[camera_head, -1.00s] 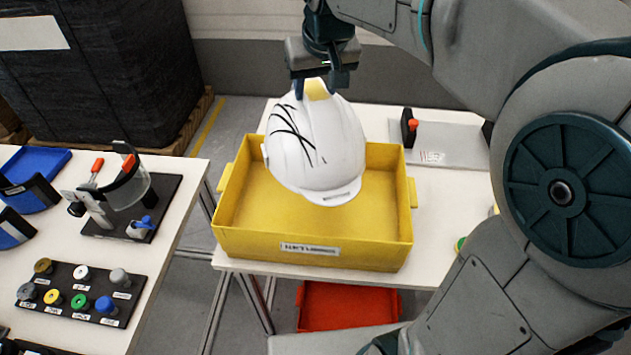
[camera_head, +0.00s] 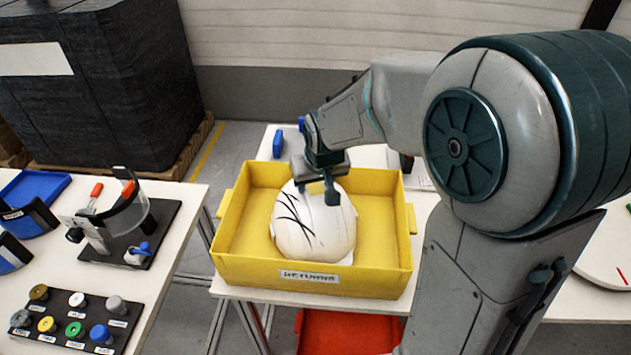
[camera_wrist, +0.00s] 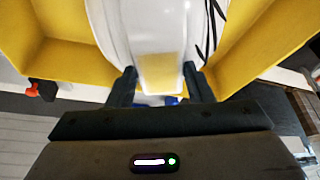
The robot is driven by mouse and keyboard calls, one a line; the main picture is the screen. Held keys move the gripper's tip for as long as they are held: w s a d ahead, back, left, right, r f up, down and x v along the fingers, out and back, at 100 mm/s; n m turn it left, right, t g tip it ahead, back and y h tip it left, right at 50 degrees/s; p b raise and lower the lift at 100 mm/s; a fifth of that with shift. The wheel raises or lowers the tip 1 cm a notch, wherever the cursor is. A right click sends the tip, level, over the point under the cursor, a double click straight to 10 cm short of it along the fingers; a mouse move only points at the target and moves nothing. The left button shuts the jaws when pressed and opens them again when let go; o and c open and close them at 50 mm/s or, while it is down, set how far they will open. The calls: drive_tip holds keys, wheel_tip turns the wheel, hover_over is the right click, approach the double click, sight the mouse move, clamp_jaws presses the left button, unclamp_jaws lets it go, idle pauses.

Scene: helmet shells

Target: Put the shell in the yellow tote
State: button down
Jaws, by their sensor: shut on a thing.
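The white helmet shell (camera_head: 312,232), with black scratch-like lines on its left side, is down inside the yellow tote (camera_head: 318,278), between its walls. My gripper (camera_head: 325,192) is above it, with its fingers on the shell's upper edge. In the wrist view the two fingers (camera_wrist: 161,88) stand either side of a part of the shell (camera_wrist: 150,35) with a yellow patch. The tote's yellow walls (camera_wrist: 50,60) show around it. Whether the shell touches the tote floor is hidden.
The tote stands on a white table (camera_head: 257,306). At left, another table holds a clamp fixture (camera_head: 125,215), a board of coloured knobs (camera_head: 75,318) and blue trays (camera_head: 32,190). A red bin (camera_head: 345,335) is below the tote. A black-wrapped pallet load (camera_head: 100,85) stands behind.

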drive_tip(key=shift+f, duration=0.2)
drive_tip(key=c, duration=0.7)
unclamp_jaws()
drive_tip(key=shift+s+r, duration=0.1)
drive_tip(key=shift+r, duration=0.35)
drive_tip(key=a+b+v, duration=0.1)
drive_tip(key=v, duration=1)
drive_tip(key=s+d+f, duration=0.2)
drive_tip(key=s+d, duration=0.1)
drive_tip(key=s, duration=0.2)
drive_tip(key=s+d+f+m+g, duration=0.1)
drive_tip(key=s+d+f, duration=0.1)
drive_tip(key=s, duration=0.3)
drive_tip(key=s+d+f+m, duration=0.1)
drive_tip(key=s+d+f, duration=0.1)
drive_tip(key=s+d, duration=0.3)
drive_tip(key=shift+s+f+h, duration=0.15)
drive_tip(key=shift+s+h, duration=0.1)
drive_tip(key=shift+h, duration=0.15)
